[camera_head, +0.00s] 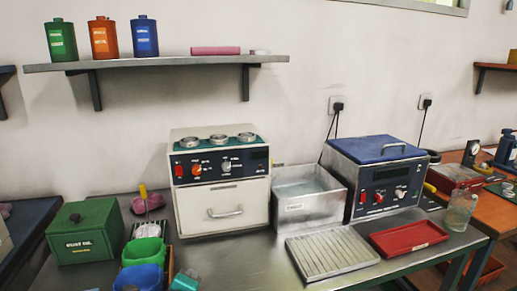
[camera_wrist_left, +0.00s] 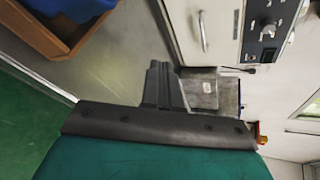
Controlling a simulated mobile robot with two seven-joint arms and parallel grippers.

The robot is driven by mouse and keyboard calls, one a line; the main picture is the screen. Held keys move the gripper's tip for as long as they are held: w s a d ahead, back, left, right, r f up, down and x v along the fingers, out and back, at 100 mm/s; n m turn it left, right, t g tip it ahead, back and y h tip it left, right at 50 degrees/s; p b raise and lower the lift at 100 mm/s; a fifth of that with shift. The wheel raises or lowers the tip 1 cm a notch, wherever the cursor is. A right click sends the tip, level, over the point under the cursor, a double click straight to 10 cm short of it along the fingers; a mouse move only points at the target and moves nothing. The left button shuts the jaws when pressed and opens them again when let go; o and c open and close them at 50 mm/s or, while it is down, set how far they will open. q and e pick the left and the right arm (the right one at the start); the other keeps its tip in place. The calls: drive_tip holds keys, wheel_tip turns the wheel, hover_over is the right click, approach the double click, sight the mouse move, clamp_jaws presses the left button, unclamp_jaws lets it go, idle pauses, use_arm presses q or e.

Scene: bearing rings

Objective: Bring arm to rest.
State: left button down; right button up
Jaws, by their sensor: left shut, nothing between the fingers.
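My left gripper (camera_wrist_left: 160,82) shows in the left wrist view, with its dark grey fingers together and nothing between them. Its teal body fills the bottom of that view. In the head view only a small teal piece shows at the bottom edge, and it looks like part of my left gripper (camera_head: 185,283). It is low, right of the blue bin (camera_head: 138,278) and in front of the bench machines. My right gripper is in neither view.
A white machine with rings on top (camera_head: 222,205), a metal basin (camera_head: 310,203) and a blue-lidded machine (camera_head: 378,150) stand on the steel bench (camera_head: 235,265). A ridged tray (camera_head: 330,252) and red tray (camera_head: 408,237) lie in front. A green box (camera_head: 85,232) stands left.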

use_arm(q)
drive_tip(key=s+f+n+g, duration=0.1)
drive_tip(key=s+f+n, duration=0.3)
drive_tip(key=s+n, duration=0.3)
drive_tip(key=s+f+n+h, duration=0.1)
drive_tip(key=s+f+n, duration=0.3)
drive_tip(key=s+n, duration=0.2)
drive_tip(key=s+a+f+n+g+h, duration=0.1)
drive_tip(key=s+f+n, duration=0.3)
drive_tip(key=s+n, duration=0.3)
drive_tip(key=s, duration=0.3)
drive_tip(key=shift+f+n+g, duration=0.3)
drive_tip(key=shift+f, duration=0.1)
drive_tip(key=shift+s+a, duration=0.1)
